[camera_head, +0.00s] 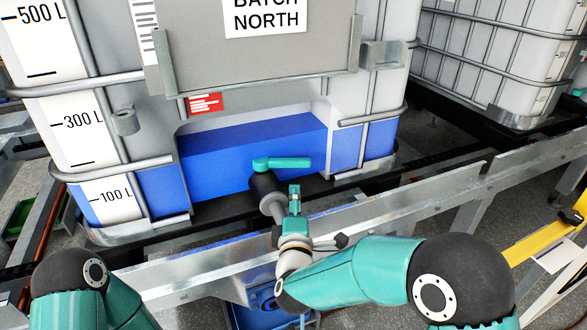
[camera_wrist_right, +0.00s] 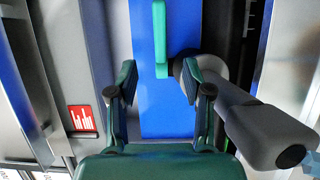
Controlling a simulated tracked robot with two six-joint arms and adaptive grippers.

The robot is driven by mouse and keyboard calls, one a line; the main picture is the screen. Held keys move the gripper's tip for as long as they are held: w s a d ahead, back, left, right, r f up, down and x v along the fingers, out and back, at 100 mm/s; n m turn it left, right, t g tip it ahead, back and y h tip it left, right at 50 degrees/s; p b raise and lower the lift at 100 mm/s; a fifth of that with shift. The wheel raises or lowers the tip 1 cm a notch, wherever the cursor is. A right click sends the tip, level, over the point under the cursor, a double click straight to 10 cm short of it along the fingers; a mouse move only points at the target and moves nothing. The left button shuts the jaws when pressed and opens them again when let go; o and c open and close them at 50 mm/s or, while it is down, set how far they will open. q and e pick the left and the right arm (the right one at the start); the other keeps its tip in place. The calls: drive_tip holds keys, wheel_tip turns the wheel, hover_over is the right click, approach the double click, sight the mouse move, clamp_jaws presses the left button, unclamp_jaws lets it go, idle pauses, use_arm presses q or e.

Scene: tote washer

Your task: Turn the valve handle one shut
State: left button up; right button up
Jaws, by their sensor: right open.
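The teal valve handle (camera_head: 283,163) sits on top of a dark grey valve (camera_head: 264,186) at the foot of the tank. It points right in the head view, crosswise to the grey outlet pipe (camera_head: 272,206). In the right wrist view the handle (camera_wrist_right: 160,40) runs lengthwise, straight ahead of the finger gap, and the outlet lies to its right. My right gripper (camera_head: 295,194) is in front of the valve, its fingers partly hidden in the head view. The wrist view shows it (camera_wrist_right: 158,82) open and empty, the handle apart from both fingers. My left gripper is out of view.
A caged tank (camera_head: 148,85) holding blue liquid carries a "BATCH NORTH" sign (camera_head: 265,15). A galvanised rail (camera_head: 400,215) crosses in front of it. A second caged tank (camera_head: 500,60) stands at the back right. A yellow piece (camera_head: 545,235) is at far right.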

sight(295, 167)
drive_tip(key=w+p, duration=0.1)
drive_tip(key=w, duration=1.4)
drive_tip(key=shift+w, duration=0.4)
drive_tip(key=shift+c, duration=0.3)
drive_tip(key=shift+f, duration=0.1)
clamp_jaws()
